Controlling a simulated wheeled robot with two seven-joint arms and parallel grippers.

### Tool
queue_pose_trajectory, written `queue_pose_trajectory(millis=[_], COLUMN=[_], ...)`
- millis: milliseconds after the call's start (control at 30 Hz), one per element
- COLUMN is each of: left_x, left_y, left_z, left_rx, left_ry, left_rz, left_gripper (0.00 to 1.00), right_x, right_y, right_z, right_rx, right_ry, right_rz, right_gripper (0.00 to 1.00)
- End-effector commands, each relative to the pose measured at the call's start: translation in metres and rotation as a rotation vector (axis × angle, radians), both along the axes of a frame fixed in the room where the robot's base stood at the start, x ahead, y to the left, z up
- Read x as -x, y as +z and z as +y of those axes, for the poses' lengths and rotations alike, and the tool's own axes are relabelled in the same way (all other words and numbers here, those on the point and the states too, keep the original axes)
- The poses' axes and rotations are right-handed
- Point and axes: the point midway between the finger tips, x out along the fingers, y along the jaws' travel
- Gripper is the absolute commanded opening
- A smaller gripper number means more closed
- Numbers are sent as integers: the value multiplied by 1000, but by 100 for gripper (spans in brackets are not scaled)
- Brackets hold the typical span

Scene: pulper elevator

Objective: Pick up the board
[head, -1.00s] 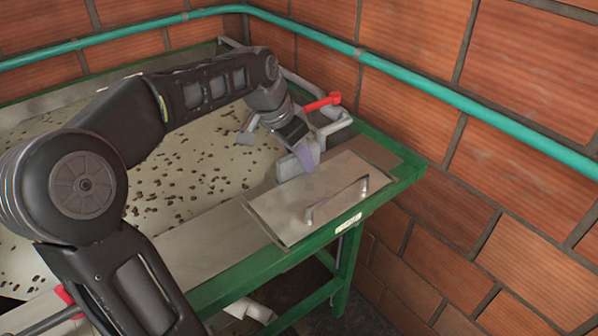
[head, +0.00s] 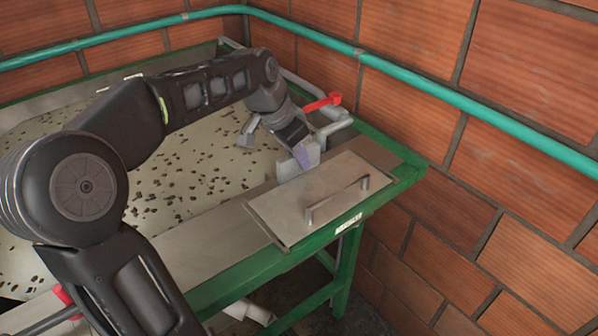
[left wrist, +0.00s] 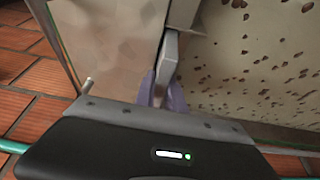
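The board (head: 287,169) is a small grey upright slab on the table edge, between the speckled bed and a metal plate. It also shows in the left wrist view (left wrist: 170,50), where it runs up the picture from the fingers. The fingers hide part of the board. The board still stands low at the table surface. My right gripper is not in view.
A metal plate with a bar handle (head: 338,200) lies just right of the board. A red-handled valve (head: 322,102) and grey pipe stand behind. A teal pipe (head: 450,97) runs along the brick wall. The green table frame (head: 405,178) ends at right.

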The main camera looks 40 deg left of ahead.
Motion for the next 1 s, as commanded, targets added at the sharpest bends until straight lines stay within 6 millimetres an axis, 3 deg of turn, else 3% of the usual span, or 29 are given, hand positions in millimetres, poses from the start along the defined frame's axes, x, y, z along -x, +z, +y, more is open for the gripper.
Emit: queue_pose_trajectory(millis=[133,1000], left_x=[0,0], left_y=[0,0], left_z=[0,0], left_rx=[0,0], left_ry=[0,0], left_rz=[0,0], left_gripper=[0,0], right_x=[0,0], right_y=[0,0], right_z=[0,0], right_rx=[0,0], right_ry=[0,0], right_rz=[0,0], right_gripper=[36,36])
